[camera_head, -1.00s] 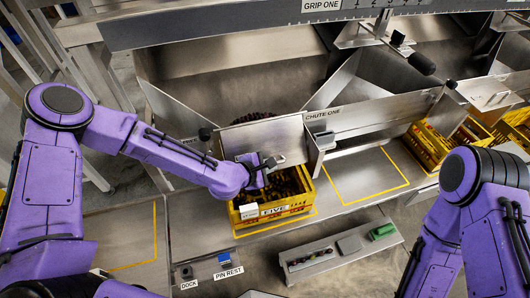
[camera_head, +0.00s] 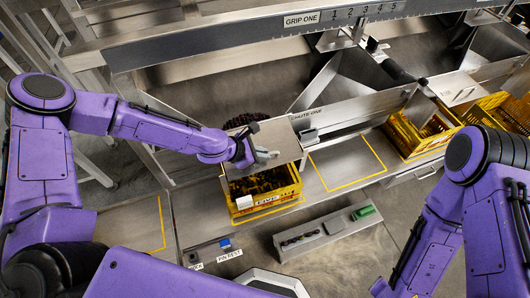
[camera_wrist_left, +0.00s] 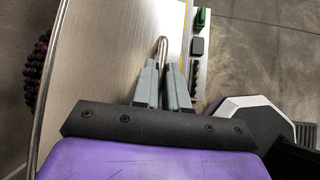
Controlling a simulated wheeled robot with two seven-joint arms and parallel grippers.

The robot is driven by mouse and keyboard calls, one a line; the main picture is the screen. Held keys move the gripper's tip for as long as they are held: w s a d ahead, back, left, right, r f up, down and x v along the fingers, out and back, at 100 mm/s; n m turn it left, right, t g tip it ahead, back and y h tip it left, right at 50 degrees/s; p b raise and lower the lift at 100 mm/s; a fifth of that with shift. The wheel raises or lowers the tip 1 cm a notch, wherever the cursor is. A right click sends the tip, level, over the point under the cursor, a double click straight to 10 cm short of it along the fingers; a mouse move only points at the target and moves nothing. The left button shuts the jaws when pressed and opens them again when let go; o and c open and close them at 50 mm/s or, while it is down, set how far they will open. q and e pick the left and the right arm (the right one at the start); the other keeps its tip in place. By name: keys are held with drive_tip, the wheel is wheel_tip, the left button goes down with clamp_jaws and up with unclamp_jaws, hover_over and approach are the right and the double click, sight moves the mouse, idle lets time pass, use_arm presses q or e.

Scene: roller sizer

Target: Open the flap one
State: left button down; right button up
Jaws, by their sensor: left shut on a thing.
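Flap one (camera_head: 282,143) is a plain steel plate beside the CHUTE ONE label, tilted outward over the crate. My left gripper (camera_head: 268,156) is at the flap's front edge, shut on its handle. In the left wrist view the grey fingers (camera_wrist_left: 165,72) close around the thin metal handle (camera_wrist_left: 162,45), and the flap's bare plate (camera_wrist_left: 112,50) fills the left side. The yellow crate FIVE (camera_head: 268,209) stands below, holding dark round fruit (camera_head: 262,182). My right gripper is outside the views; only the right arm shows.
Dark fruit (camera_head: 247,120) lies behind the flap. More yellow crates (camera_head: 425,135) stand further right. The steel rail with GRIP ONE (camera_head: 301,18) runs above.

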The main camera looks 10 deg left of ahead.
use_arm(q)
drive_tip(key=shift+w+a+r, duration=0.1)
drive_tip(key=shift+w+r, duration=0.1)
drive_tip(key=shift+r, duration=0.05)
drive_tip(key=c, duration=1.2)
unclamp_jaws()
drive_tip(key=shift+o, duration=0.2)
drive_tip(key=shift+f, duration=0.1)
drive_tip(key=p+v, duration=0.3)
drive_tip(key=v, duration=0.7)
drive_tip(key=shift+s+a, duration=0.2)
